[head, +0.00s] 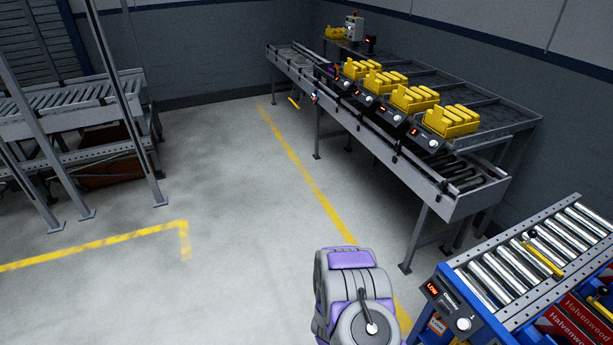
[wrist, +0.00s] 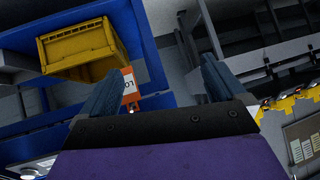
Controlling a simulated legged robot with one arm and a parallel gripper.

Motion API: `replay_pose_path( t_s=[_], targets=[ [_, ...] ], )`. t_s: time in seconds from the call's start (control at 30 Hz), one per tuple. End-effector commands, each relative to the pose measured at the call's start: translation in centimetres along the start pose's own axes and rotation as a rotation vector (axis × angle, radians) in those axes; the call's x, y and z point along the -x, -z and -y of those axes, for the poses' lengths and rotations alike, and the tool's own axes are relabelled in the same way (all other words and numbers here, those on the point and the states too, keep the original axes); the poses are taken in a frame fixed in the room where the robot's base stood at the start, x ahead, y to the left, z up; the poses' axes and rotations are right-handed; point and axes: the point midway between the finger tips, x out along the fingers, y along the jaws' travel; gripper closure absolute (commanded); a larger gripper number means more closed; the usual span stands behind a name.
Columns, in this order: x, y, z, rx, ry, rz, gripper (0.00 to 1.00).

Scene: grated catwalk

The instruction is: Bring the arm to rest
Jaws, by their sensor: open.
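My arm (head: 352,295), purple and grey, rises at the bottom middle of the head view, over the floor and left of the near roller conveyor. My gripper (wrist: 166,66) shows in the wrist view with its two dark fingers spread wide apart. It is open, and nothing is between the fingers. I cannot make out the gripper in the head view. In the wrist view, an orange and white tag (wrist: 130,84) shows just behind the left finger, partly hidden by it.
A near roller conveyor (head: 535,258) stands at the lower right. A grey rack (head: 70,120) stands at left. The concrete floor (head: 235,165) between is clear. A yellow crate (wrist: 80,48) shows at upper left in the wrist view.

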Motion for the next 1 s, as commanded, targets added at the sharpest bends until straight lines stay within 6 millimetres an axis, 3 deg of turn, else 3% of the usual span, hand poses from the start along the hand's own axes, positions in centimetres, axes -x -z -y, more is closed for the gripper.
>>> replay_pose_path(
  t_s=[0.03,0.23,0.53,0.77,1.0],
  targets=[
    [0.8,0.3,1.8,-0.015,0.016,0.047,0.03],
    [4.8,0.8,7.0,-0.012,0.076,0.243,0.03],
    [13.0,3.0,12.4,0.069,0.191,0.501,0.03],
    [20.1,5.9,14.1,0.184,0.282,0.655,0.03],
    [27.6,9.2,12.9,0.343,0.358,0.777,0.03]
  ],
)
